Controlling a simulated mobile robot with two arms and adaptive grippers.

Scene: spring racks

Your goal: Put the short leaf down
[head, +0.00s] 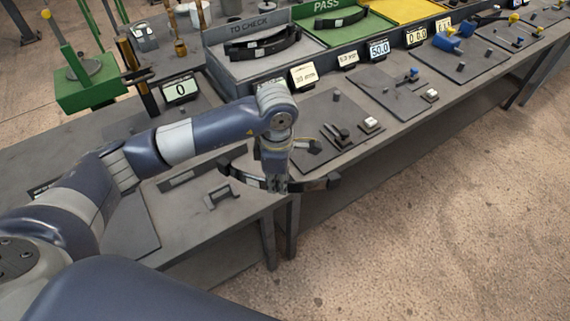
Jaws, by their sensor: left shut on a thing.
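My left gripper (277,187) points down at the front edge of the bench and is shut on a dark, curved leaf (322,183). The leaf reaches out on both sides of the fingers, and its middle is partly hidden by them. It appears held over the bench's front edge; I cannot tell whether it touches anything. Other dark leaves (262,46) lie in the grey TO CHECK tray (226,66). One leaf (336,21) lies in the green PASS tray (372,34). My right gripper is out of view.
A small dark bracket (221,196) stands on the bench (180,228) left of the gripper. A display reading 0 (180,90) and a green press (90,88) stand behind. Plates with small fixtures (340,135) lie to the right. Open floor lies in front.

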